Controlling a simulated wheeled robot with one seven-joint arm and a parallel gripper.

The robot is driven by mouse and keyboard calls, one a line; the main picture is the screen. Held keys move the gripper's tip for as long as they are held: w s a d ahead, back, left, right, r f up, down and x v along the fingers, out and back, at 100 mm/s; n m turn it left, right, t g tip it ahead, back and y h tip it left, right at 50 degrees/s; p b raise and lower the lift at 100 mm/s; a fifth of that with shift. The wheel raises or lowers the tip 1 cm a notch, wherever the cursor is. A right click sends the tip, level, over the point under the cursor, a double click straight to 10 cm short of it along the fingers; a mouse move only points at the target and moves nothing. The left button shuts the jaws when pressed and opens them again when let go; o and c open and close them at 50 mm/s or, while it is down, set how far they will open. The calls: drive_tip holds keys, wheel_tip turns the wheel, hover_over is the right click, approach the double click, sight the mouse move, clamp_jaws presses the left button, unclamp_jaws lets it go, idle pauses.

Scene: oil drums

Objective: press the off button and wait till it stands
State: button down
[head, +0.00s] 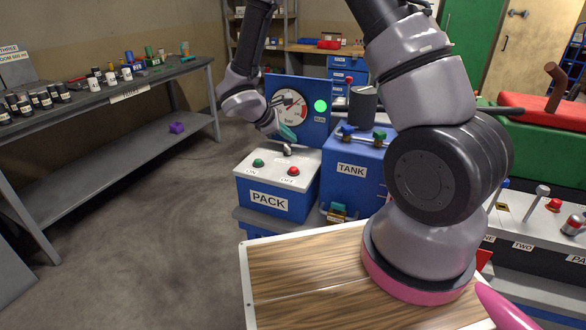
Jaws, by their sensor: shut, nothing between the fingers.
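The blue PACK box (266,203) has a pale top with a green button (258,162) marked ON and a red button (293,171) whose label looks like OFF. Behind it stands a blue panel with a round white gauge (288,111) and a lit green lamp (320,106). The gauge's needle is partly visible, but its exact reading is hard to tell. My gripper (287,149) is shut and empty, pointing down above the back of the box top, behind the red button and apart from it. My wrist covers part of the gauge's left side.
A blue TANK box (351,182) with small valves stands right of PACK. A long grey bench (110,93) with jars runs along the left. A wooden top (300,285) lies in front. My arm crosses the right side. Open floor lies left of PACK.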

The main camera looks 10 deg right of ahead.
sight(290, 170)
wheel_tip(290, 170, down, 8)
drive_tip(key=shift+r, duration=0.25)
drive_tip(key=shift+f, duration=0.1)
idle(2.0)
drive_tip(key=shift+f, duration=0.3)
drive_tip(key=shift+f, duration=0.5)
idle(1.6)
drive_tip(key=shift+r, duration=0.95)
drive_tip(key=shift+r, duration=2.5)
